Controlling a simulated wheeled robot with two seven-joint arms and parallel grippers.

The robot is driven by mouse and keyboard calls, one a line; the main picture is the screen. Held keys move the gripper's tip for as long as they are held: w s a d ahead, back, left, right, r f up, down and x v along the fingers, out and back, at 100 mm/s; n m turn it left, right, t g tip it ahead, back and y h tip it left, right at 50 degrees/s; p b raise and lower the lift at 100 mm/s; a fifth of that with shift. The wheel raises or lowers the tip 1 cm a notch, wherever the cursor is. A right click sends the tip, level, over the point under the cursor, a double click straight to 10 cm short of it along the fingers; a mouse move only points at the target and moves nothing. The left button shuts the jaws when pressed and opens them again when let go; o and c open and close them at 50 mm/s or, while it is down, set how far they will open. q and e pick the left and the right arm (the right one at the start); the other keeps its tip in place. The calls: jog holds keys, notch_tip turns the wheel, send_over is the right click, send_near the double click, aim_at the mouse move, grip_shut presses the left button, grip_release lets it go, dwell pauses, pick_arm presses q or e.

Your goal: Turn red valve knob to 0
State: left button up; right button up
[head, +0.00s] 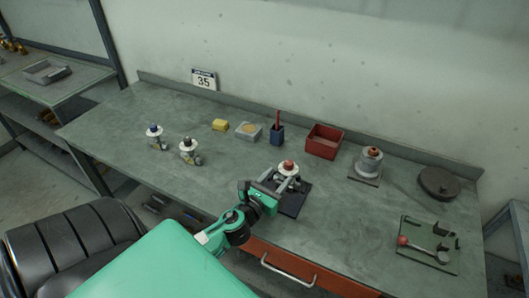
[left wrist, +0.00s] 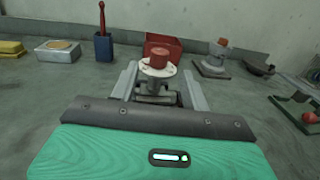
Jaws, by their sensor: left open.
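The red valve knob (head: 289,164) sits on top of a white round dial on a valve standing on a dark base plate (head: 295,203) near the middle of the bench. In the left wrist view the red knob (left wrist: 159,58) is upright above the white dial (left wrist: 157,70). Dial marks are too small to read. My left gripper (head: 279,182) is open, with its two grey fingers on either side of the valve in the left wrist view (left wrist: 157,88). Whether they touch it I cannot tell. My right gripper is not in view.
Two other valves, with a blue knob (head: 153,128) and a dark-topped white dial (head: 188,143), stand to the left. Behind are a yellow block (head: 220,125), blue cup (head: 277,136) and red bin (head: 323,142). A grey fixture (head: 369,163) and green-plate clamp (head: 428,243) are right.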

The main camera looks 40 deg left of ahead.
pick_arm(q)
jog(key=s+b, duration=0.1)
jog(key=s, duration=0.5)
jog(key=shift+d+b, duration=0.3)
jog(key=shift+d, duration=0.05)
jog(key=shift+s, duration=0.1)
